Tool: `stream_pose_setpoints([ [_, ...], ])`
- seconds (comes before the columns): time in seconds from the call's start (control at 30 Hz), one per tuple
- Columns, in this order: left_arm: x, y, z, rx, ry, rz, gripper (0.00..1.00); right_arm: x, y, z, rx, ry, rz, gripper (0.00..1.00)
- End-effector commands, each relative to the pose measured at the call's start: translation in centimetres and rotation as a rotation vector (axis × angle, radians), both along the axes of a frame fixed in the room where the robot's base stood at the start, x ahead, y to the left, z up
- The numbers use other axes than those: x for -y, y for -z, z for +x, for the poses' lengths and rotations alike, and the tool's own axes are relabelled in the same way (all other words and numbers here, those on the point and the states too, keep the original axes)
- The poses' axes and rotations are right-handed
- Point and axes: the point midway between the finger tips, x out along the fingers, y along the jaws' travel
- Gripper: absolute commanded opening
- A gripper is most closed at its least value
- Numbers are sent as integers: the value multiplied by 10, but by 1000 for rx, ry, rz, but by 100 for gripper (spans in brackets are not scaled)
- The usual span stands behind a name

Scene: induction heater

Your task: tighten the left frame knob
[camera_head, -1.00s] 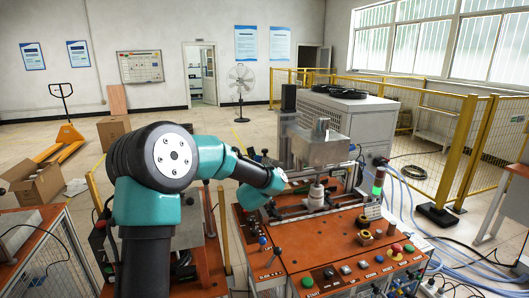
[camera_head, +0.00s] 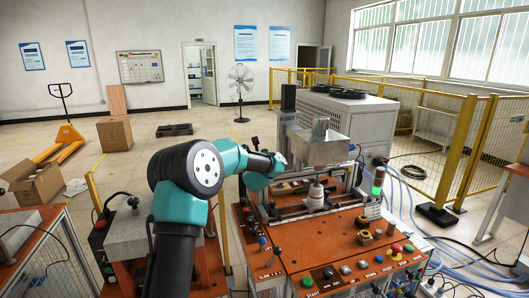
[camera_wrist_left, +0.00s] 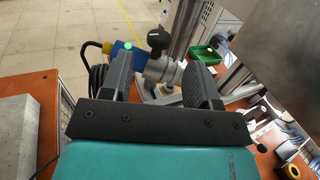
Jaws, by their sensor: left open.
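The left frame knob is a black rounded knob (camera_wrist_left: 158,40) on a grey metal clamp fitting (camera_wrist_left: 162,70) beside an upright metal post. In the left wrist view it stands between and just beyond the fingers of my left gripper (camera_wrist_left: 159,60). The fingers are apart with nothing clearly held; I cannot tell whether either touches the fitting. In the head view my left gripper (camera_head: 279,163) is at the left side of the machine frame, mostly hidden by its own wrist. A small dark knob (camera_head: 254,142) shows just above the wrist there. My right gripper is out of view.
The orange machine table (camera_head: 330,255) carries buttons and a white-grey insulator-like part (camera_head: 316,195). A metal box (camera_head: 322,150) sits on the frame to the right of my gripper. A green tray (camera_wrist_left: 205,53) lies beyond the fingers. A grey block (camera_head: 125,235) stands at left.

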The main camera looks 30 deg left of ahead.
Motion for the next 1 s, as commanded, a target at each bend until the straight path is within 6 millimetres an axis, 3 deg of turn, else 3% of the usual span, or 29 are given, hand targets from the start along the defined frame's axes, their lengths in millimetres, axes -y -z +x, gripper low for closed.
stream_pose_setpoints([
  [0.5, -26, 1, 52, 0, -2, 0, 55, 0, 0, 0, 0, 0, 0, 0],
  [1.0, -31, 0, 62, 0, -1, 0, 55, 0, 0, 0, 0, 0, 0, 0],
])
